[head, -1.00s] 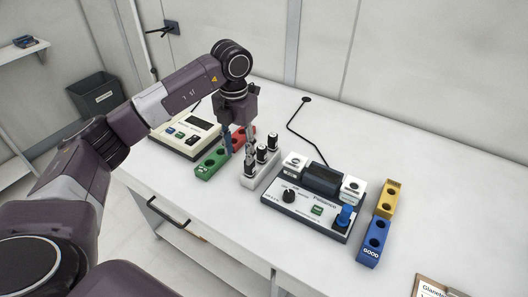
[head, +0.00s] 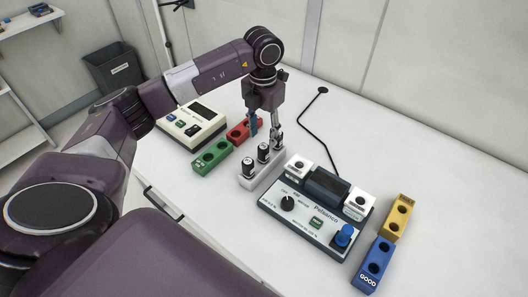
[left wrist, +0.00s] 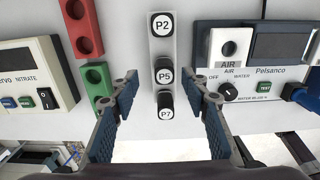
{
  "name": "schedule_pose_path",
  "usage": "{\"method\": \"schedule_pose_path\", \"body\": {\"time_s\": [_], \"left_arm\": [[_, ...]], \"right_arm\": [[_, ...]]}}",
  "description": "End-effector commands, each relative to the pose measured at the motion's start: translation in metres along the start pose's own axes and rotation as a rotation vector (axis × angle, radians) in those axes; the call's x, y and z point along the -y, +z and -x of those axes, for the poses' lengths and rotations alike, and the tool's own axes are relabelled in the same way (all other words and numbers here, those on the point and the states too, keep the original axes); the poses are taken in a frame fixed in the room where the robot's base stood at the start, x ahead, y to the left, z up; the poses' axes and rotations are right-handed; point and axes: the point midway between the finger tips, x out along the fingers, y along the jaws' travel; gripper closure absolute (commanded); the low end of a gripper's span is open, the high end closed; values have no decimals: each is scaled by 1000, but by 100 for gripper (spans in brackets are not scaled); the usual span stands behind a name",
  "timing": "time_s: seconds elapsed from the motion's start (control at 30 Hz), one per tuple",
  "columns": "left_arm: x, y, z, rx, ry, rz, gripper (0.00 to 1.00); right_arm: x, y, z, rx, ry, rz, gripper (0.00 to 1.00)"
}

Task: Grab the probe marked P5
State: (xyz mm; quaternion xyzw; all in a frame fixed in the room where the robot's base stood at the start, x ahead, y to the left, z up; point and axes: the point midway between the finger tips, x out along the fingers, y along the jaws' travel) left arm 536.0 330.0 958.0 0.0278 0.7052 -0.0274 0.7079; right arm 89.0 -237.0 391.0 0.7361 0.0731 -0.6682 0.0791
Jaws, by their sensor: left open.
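Three black probes with white round caps stand upright in a white rack (head: 245,183). In the left wrist view the caps read P2 (left wrist: 162,24), P5 (left wrist: 164,76) and P7 (left wrist: 166,114), from top to bottom. P5 is the middle one; in the head view it is the middle probe (head: 263,153). My left gripper (head: 265,134) points down over the rack, open and empty. In the left wrist view its fingers (left wrist: 164,87) are on either side of the P5 and P7 caps, apart from them. My right gripper is not in view.
Left of the rack are green (head: 210,157) and red (head: 238,131) two-hole blocks and a nitrate meter (head: 193,124). Right of it are the Pelsanco console (head: 318,208), a yellow block (head: 398,217) and a blue GOOD block (head: 374,265). The table behind the console is mostly clear.

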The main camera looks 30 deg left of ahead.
Motion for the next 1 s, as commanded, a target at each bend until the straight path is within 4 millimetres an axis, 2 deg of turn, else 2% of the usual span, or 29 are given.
{"method": "schedule_pose_path", "body": {"time_s": [0.1, 0.17, 0.3, 0.4, 0.63, 1.0], "left_arm": [[4, -8, -12, -6, 0, -2, 58], [6, -11, -20, -5, 0, -2, 58], [7, -11, -38, -3, -1, 0, 58], [6, -11, -45, -1, 0, 0, 58], [6, -10, -46, 0, 0, 0, 59], [7, -10, -46, 0, 0, -1, 100]], "right_arm": [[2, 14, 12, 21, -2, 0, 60], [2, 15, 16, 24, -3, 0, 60], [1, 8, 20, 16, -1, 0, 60], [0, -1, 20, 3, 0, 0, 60], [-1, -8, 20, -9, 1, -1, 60], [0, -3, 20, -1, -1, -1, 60]]}}
